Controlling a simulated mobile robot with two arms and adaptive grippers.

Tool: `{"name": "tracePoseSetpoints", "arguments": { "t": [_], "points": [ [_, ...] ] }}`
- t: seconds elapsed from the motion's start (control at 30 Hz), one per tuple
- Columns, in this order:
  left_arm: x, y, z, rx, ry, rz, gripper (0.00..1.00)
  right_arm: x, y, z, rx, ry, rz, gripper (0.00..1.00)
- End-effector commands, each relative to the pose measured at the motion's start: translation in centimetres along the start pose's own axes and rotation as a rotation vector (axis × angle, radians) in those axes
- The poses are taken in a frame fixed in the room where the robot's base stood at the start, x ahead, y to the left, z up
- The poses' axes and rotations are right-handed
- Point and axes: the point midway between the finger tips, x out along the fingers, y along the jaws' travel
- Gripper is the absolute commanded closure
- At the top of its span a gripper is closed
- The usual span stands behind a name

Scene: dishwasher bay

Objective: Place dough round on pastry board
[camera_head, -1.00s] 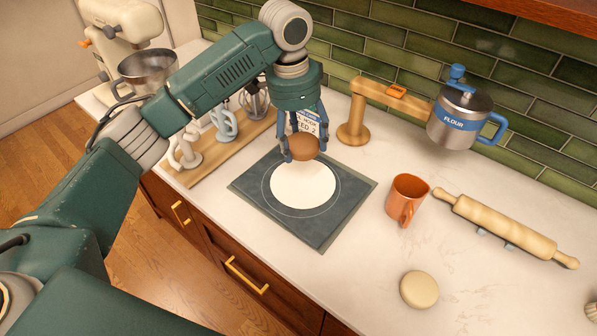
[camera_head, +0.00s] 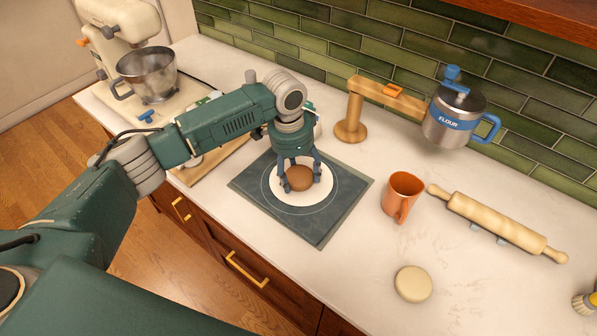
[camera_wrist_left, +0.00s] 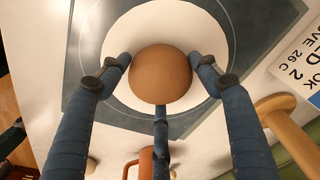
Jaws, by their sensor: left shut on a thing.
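My left gripper (camera_head: 301,183) points down and its fingers are shut around a brown dough round (camera_head: 299,179). The round is a smooth dome, also seen from above between the fingers in the left wrist view (camera_wrist_left: 161,75). The pastry board (camera_head: 322,232) is a dark grey square with a white disc (camera_head: 310,197) and a thin ring marked on it. The brown round is over the white disc, at or just above its surface; I cannot tell whether it touches.
An orange mug (camera_head: 402,196), a rolling pin (camera_head: 497,224) and a pale flat round (camera_head: 413,284) are right of the board. A mixer (camera_head: 135,50) is at the left.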

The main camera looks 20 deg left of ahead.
Motion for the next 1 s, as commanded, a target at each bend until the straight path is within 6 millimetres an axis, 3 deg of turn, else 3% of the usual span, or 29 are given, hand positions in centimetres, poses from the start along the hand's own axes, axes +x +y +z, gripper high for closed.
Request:
{"name": "tracePoseSetpoints", "arguments": {
  "t": [0.13,0.17,0.27,0.67,1.0],
  "points": [
    [0.1,0.0,0.0,0.0,0.001,0.001,0.7,-0.1,0.5,0.2,-0.002,-0.003,0.006,1.0],
    [0.2,0.0,0.0,0.0,0.0,0.001,0.36,-0.1,0.6,0.2,-0.002,-0.003,0.006,1.0],
    [0.2,0.0,0.0,0.0,0.0,0.0,0.19,-0.1,0.8,0.3,-0.003,-0.004,0.008,1.0],
    [-0.5,0.0,-0.1,0.001,0.003,-0.001,0.19,0.2,0.8,0.4,-0.002,-0.006,0.009,1.0],
    [-7.2,-0.1,-0.1,0.001,0.005,-0.003,0.19,1.8,0.6,0.6,0.0,-0.006,0.007,1.0]
  ]
}}
